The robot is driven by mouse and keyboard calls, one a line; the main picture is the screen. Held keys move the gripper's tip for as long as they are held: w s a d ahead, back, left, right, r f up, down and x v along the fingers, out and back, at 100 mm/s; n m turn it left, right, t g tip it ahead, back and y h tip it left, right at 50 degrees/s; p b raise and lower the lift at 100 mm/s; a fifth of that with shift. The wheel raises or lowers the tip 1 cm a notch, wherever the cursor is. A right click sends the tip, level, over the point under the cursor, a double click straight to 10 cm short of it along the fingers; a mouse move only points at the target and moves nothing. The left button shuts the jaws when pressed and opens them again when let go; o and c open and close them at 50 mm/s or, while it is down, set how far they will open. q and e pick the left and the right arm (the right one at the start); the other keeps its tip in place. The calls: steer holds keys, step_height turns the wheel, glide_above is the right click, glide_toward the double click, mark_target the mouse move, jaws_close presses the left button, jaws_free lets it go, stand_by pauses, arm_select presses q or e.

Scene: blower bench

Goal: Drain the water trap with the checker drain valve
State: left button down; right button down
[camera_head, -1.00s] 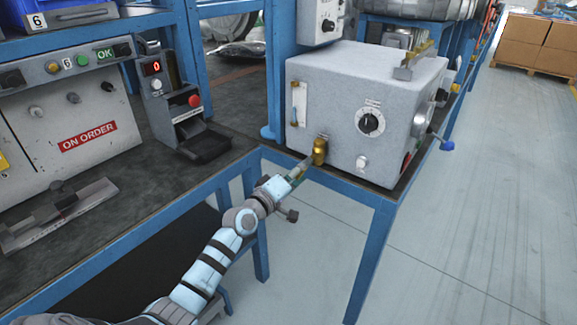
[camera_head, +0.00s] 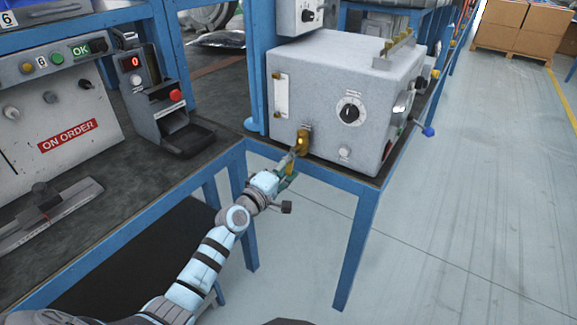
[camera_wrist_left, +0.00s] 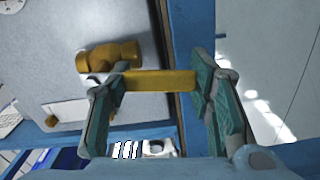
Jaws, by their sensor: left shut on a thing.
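The grey checker box (camera_head: 335,95) stands at the bench corner. A small brass drain valve (camera_head: 302,141) sticks out low on its front left. In the left wrist view, the brass valve body (camera_wrist_left: 108,57) and its flat yellow lever (camera_wrist_left: 160,82) show clearly. My left gripper (camera_head: 290,163) is just below and in front of the valve. Its green-padded fingers (camera_wrist_left: 160,88) are shut on the lever, one at each end. A narrow sight gauge (camera_head: 281,95) is on the box's left front; its water level is too small to read. My right gripper is out of view.
A blue bench frame edge (camera_head: 320,177) runs close below the valve, with a blue post (camera_head: 257,70) to the left. A counter unit (camera_head: 150,100) and an ON ORDER panel (camera_head: 60,110) stand further left. The floor to the right is clear.

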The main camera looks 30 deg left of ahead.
arm_select(q)
steer(key=c, duration=0.8)
jaws_free()
steer(key=shift+o, duration=0.3)
steer(key=s+a, duration=0.1)
steer(key=s, duration=1.1)
steer(key=shift+a, duration=0.3)
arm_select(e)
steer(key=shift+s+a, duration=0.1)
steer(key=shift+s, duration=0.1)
arm_select(q)
steer(key=shift+w, duration=0.1)
